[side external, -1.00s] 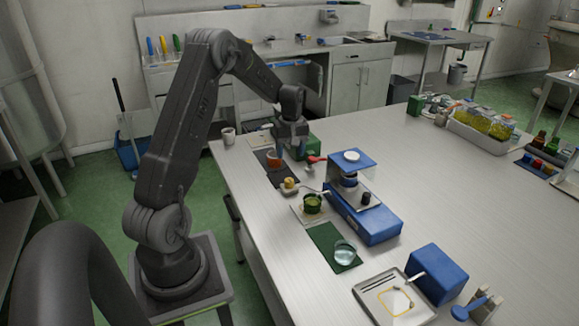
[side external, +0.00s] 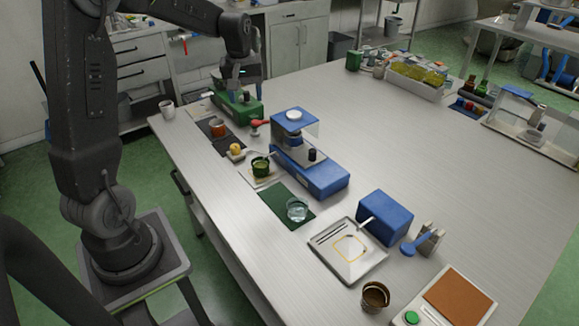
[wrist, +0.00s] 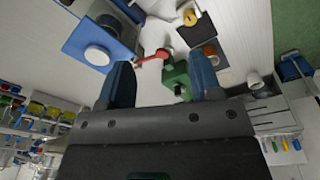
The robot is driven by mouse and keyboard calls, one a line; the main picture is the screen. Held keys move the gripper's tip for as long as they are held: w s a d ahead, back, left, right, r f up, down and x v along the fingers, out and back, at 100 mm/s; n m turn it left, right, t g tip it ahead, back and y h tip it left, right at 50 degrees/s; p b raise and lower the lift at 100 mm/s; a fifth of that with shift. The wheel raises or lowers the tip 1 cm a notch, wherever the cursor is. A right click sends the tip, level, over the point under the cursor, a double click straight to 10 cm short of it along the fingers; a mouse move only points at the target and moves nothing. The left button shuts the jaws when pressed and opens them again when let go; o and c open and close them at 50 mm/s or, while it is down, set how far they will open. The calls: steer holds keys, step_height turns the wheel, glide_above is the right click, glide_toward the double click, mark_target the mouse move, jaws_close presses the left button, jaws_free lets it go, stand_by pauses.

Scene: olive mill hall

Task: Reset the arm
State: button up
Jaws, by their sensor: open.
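My gripper (side external: 231,84) hangs at the end of my raised arm in the side external view, above the table's far left part, in front of or over a green device (side external: 238,106). In the wrist view my gripper (wrist: 162,82) shows two blue fingers spread apart with nothing held between them. The green device (wrist: 176,82) and a red-handled thing (wrist: 152,57) show beyond and between the fingers. The exact height over the table is hard to tell.
Near the table's left edge stand a white cup (side external: 167,109), an orange-brown cup (side external: 217,128), a green cup (side external: 261,167) and a glass bowl (side external: 297,209). A blue device (side external: 318,172) stands to their right. The table's middle right (side external: 430,160) is clear.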

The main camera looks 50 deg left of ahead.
steer(key=s+d+r+m+t, duration=0.1)
steer(key=s+d+r+m, duration=0.25)
steer(key=d, duration=0.45)
steer(key=s+d+r+m+t, duration=0.1)
steer(key=s+d+r+m, duration=0.25)
steer(key=d, duration=0.35)
steer(key=s+d+m+t, duration=0.2)
steer(key=s+d+m, duration=0.3)
steer(key=s+d, duration=0.3)
steer(key=s, duration=0.3)
steer(key=shift+d+f+t+h, duration=0.15)
steer(key=shift+d+t+h, duration=0.15)
steer(key=shift+h, duration=0.1)
